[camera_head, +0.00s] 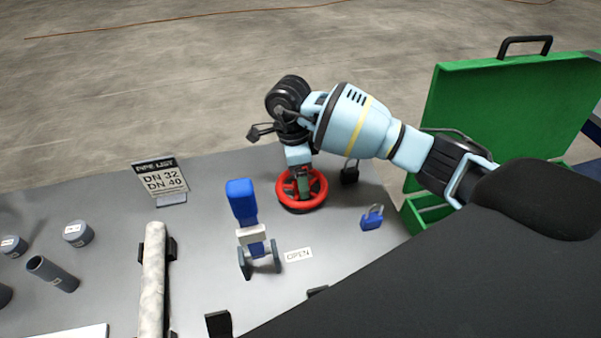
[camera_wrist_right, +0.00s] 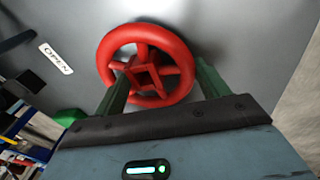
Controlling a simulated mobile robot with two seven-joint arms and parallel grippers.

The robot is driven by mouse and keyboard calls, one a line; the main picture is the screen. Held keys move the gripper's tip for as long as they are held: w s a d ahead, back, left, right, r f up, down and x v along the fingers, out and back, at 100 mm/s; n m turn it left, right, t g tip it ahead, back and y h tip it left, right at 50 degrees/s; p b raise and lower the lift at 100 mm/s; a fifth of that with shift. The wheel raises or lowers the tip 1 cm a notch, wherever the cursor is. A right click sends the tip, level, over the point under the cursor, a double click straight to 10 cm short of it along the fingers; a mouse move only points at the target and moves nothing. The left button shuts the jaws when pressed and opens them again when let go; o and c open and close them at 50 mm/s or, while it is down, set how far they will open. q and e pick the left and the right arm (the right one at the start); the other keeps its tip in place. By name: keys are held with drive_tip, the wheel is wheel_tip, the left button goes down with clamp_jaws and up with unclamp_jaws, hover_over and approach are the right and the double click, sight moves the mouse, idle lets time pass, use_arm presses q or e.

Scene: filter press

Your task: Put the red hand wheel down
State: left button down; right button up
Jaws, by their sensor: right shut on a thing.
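The red hand wheel (camera_head: 283,190) is near the far edge of the grey table, lying roughly flat, with a dark shadow under it. My right gripper (camera_head: 303,184) reaches down over it from above and is shut on it. In the right wrist view, the spoked red wheel (camera_wrist_right: 168,43) with its square hub shows between the two green fingers (camera_wrist_right: 160,85). I cannot tell whether the wheel touches the table top or hangs just above it. My left gripper is not in view.
A blue-handled valve (camera_head: 242,205) stands close left of the wheel, an OPEN label (camera_head: 298,254) in front. A blue padlock (camera_head: 371,217) and black padlock (camera_head: 349,173) lie to the right. A green case (camera_head: 500,125) stands open at right. A pipe-list sign (camera_head: 160,178) stands left.

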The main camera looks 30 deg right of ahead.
drive_tip(key=shift+f, duration=0.1)
drive_tip(key=o, duration=1.2)
wheel_tip(320, 180, up, 12)
drive_tip(key=w, duration=0.2)
drive_tip(key=shift+a, duration=0.25)
